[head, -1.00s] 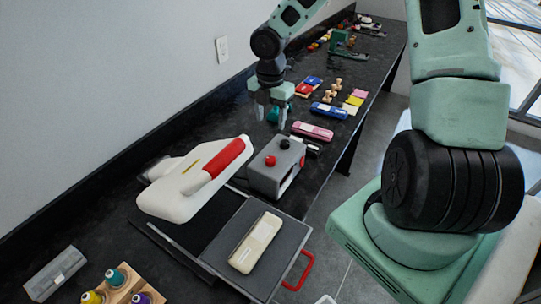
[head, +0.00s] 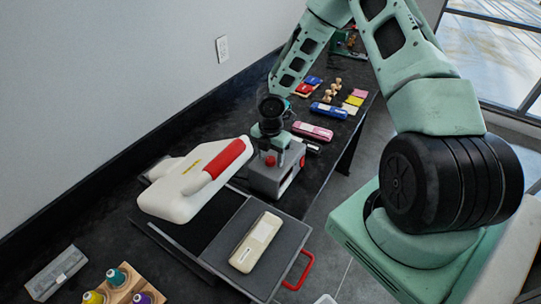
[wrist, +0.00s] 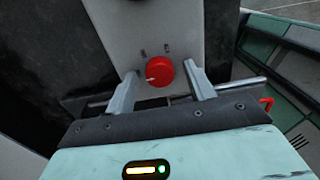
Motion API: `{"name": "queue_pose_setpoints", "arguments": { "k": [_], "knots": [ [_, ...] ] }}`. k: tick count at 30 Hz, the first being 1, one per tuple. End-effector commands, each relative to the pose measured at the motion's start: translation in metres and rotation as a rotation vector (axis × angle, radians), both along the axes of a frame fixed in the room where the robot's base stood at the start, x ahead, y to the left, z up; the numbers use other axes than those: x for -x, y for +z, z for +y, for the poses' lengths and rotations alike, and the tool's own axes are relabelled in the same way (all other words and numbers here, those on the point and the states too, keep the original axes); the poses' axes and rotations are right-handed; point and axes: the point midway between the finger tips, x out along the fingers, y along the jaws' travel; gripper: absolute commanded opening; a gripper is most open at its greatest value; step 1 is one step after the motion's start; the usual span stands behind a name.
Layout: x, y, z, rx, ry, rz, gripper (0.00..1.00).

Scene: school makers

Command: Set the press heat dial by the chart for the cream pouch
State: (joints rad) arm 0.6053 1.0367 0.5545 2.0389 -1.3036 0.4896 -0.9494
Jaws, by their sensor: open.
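The cream pouch (head: 255,242) lies flat on the press's grey pull-out plate, which has a red handle (head: 299,270). The white press (head: 190,185) with its red lever (head: 217,160) stands behind it. Beside it is a grey control box (head: 270,180) with a red dial (head: 270,161). My gripper (head: 275,152) is over this box. In the wrist view, the red dial (wrist: 160,70) sits between my open fingers (wrist: 162,90), apart from both. Its white pointer line points left. Two small dark marks show above it, too small to read. I cannot make out the chart.
Pink (head: 312,131) and blue (head: 329,110) pouches lie farther along the black bench, with wooden figures and coloured pads beyond. A wooden rack of thread spools (head: 118,286) and a clear box (head: 55,272) are at the near left. A wall runs along the back.

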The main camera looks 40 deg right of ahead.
Motion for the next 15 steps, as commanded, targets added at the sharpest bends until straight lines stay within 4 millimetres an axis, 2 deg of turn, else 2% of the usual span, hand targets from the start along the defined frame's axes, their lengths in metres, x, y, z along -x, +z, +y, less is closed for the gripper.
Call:
{"name": "queue_pose_setpoints", "arguments": {
  "k": [5, 6, 9, 11, 15],
  "knots": [
    [-0.0001, -0.0001, -0.0001, 0.000, 0.000, 0.000, 0.54],
    [-0.0002, -0.0001, 0.0000, 0.000, 0.000, 0.000, 0.51],
    [-0.0002, 0.0001, 0.0000, 0.001, 0.000, 0.000, 0.23],
    [-0.0001, 0.0001, -0.0001, 0.000, 0.000, 0.000, 0.09],
    [-0.0001, 0.0002, -0.0001, 0.001, -0.001, 0.000, 0.09]
  ]
}}
